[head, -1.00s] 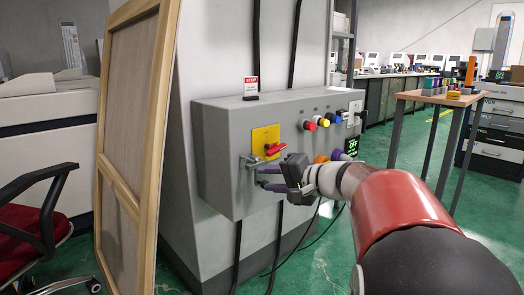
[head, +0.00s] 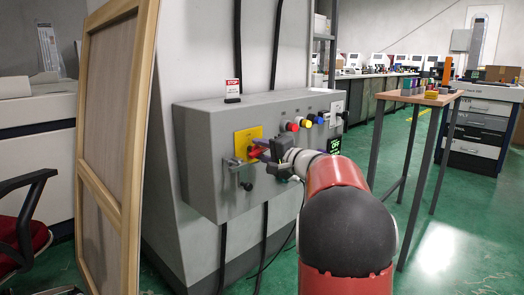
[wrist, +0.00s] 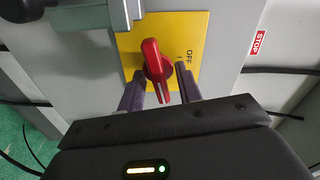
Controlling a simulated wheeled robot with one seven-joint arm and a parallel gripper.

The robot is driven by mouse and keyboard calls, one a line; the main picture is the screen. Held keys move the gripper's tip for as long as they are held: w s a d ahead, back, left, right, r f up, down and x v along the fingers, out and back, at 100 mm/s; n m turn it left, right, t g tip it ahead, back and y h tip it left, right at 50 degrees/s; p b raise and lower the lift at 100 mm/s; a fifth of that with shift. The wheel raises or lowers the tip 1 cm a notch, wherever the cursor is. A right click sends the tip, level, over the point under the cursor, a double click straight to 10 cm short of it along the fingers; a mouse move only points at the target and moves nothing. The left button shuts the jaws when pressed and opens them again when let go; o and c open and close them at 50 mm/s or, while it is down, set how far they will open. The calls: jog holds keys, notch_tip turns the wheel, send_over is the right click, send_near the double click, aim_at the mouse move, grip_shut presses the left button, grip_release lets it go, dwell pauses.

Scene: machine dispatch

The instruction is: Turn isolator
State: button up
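The isolator is a red handle (wrist: 156,70) on a yellow plate (wrist: 191,28) marked OFF, on the front of a grey control box (head: 204,185). In the head view the yellow plate (head: 243,137) is at the box's left part, and the red handle (head: 254,152) is partly hidden by my gripper (head: 260,149). In the wrist view my gripper (wrist: 160,88) is open, its dark purple fingers on either side of the handle. Gaps show between the fingers and the handle. The handle's tip points toward my gripper's palm.
A metal latch (head: 238,170) sits beside the plate, close to my gripper. Coloured buttons (head: 292,126) and a green-lit display (head: 334,143) are to the right. A STOP sign (head: 233,88) stands on the box. A wooden-framed panel (head: 110,140) leans at left; a table (head: 415,97) stands right.

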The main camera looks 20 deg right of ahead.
jog(key=c, duration=0.6)
jog(key=shift+f+m+b, duration=0.15)
jog(key=shift+m+b, duration=0.25)
jog(key=shift+m, duration=0.8)
jog(key=o, duration=0.6)
jog(key=v, duration=0.7)
jog(key=shift+s+b, duration=0.3)
jog(key=shift+s, duration=0.1)
